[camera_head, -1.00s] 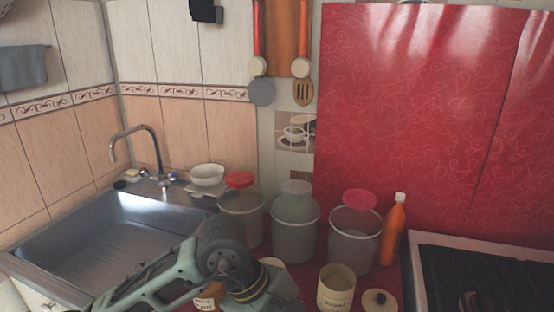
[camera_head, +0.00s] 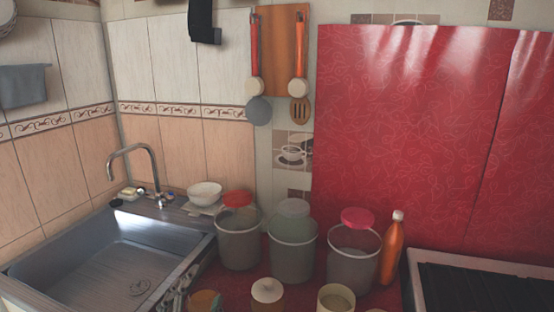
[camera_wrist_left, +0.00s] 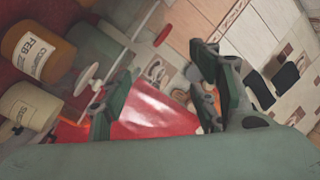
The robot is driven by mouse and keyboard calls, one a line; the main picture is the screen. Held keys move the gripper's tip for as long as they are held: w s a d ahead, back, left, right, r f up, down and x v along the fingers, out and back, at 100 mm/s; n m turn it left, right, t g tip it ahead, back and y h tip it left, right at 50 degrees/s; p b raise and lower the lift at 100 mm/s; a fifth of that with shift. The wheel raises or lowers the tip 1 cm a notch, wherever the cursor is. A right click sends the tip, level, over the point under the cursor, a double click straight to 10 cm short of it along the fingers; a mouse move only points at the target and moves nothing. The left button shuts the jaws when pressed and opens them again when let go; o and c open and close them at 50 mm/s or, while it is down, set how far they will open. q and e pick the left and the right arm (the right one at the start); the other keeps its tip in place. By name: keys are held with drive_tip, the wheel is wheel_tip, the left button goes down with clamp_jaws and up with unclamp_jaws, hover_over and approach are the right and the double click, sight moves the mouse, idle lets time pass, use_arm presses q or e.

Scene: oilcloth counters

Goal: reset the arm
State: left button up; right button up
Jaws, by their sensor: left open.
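My left gripper (camera_wrist_left: 163,62) shows in the left wrist view with its two green-grey fingers spread apart. Nothing is between them. In the head view, a small part of my left gripper (camera_head: 178,294) shows at the bottom edge, by the right side of the sink; most of it is out of frame. My right gripper is in neither view.
A steel sink (camera_head: 125,262) lies at left. Three buckets (camera_head: 238,245), (camera_head: 293,250), (camera_head: 353,262) stand by the wall, with an orange bottle (camera_head: 391,250) beside them. Small jars (camera_head: 267,291) line the front. A stove (camera_head: 480,288) is at right.

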use_arm(q)
drive_tip(key=s+a+f+n+g+y, duration=0.1)
drive_tip(key=s+a+f+n+g, duration=0.15)
drive_tip(key=s+f+g, duration=0.4)
drive_tip(key=s+a+f+n+g+y, duration=0.1)
drive_tip(key=s+a+f+n, duration=0.15)
drive_tip(key=f, duration=0.75)
drive_tip(key=s+f+n+g+h, duration=0.1)
drive_tip(key=s+f+g, duration=0.2)
drive_tip(key=s+f, duration=0.35)
drive_tip(key=s+f+n+g, duration=0.2)
drive_tip(key=s+f+g, duration=0.15)
drive_tip(key=s, duration=0.55)
wheel_tip(320, 180, down, 25)
drive_tip(key=s+g, duration=0.2)
drive_tip(key=s, duration=0.1)
drive_tip(key=s+a+f+g+p, duration=0.1)
drive_tip(key=s+a+f, duration=0.2)
drive_tip(key=s+f, duration=1.2)
drive_tip(key=shift+s+a+f+m, duration=0.2)
drive_tip(key=shift+s+m, duration=0.1)
drive_tip(key=shift+s, duration=0.4)
